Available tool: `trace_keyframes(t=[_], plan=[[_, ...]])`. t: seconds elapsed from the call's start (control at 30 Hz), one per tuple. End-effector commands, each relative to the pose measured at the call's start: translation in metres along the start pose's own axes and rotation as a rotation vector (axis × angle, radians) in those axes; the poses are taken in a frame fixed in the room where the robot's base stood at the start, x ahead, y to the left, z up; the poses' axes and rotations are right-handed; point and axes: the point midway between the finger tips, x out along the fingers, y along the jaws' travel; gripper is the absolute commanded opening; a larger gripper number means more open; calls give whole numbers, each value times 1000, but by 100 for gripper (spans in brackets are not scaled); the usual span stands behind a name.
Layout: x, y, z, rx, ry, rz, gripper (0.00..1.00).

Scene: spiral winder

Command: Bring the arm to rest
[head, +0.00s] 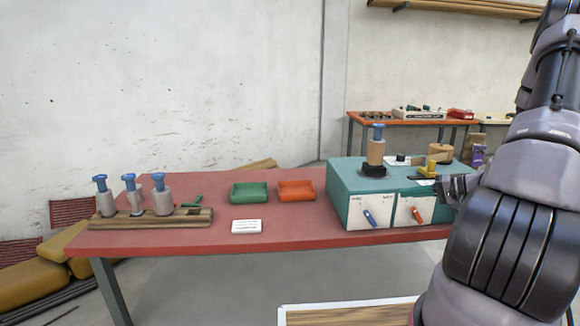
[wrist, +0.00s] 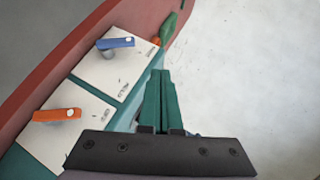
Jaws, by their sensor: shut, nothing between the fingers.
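My arm rises along the right side of the head view and bends down to the table. My gripper (head: 443,190) is at the right end of the teal machine box (head: 345,185), close to its front corner; I cannot tell whether it touches. In the wrist view my gripper (wrist: 160,76) shows its fingers together, with nothing between them. The box front has a blue lever (head: 370,217) and an orange lever (head: 417,214) on white panels. Both levers also show in the wrist view, blue (wrist: 115,43) and orange (wrist: 57,115).
A spool (head: 376,150) and a yellow part (head: 431,167) stand on the box. The red table (head: 300,232) also bears a green tray (head: 250,192), an orange tray (head: 297,190), a white card (head: 246,226) and a wooden rack (head: 120,220) with three blue-topped spools.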

Motion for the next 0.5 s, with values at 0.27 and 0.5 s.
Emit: trace_keyframes(t=[0.27, 0.5], plan=[[5, -118, 42, -45, -266, 209, 0], [-10, -196, 87, -94, -345, 440, 0]])
